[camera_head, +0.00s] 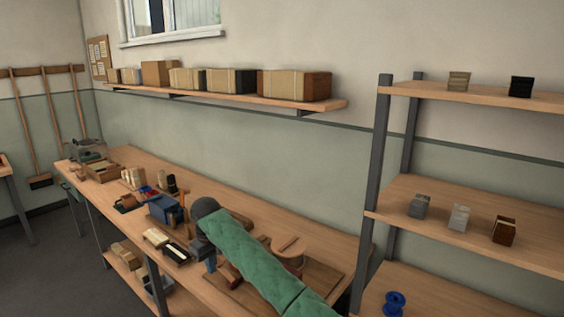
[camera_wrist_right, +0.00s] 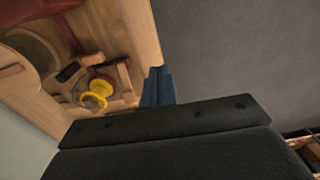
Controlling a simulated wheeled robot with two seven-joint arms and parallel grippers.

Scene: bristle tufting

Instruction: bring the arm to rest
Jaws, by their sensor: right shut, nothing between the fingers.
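My right arm, in a green quilted sleeve, reaches from the bottom edge of the head view over the workbench (camera_head: 228,285) to a dark grey wrist. My right gripper (camera_head: 210,263) hangs below that wrist beside the bench's front edge, partly hidden by the arm. In the right wrist view its blue fingers (camera_wrist_right: 157,88) are together and hold nothing. The dark hand fills the lower part of that view. My left gripper is not in view.
A round wooden piece (camera_head: 288,250) stands on the bench right of my arm. A blue box (camera_head: 165,210) and brushes lie left of the wrist. A shelf rack (camera_head: 480,192) stands at right. Grey floor (camera_wrist_right: 230,50) is clear.

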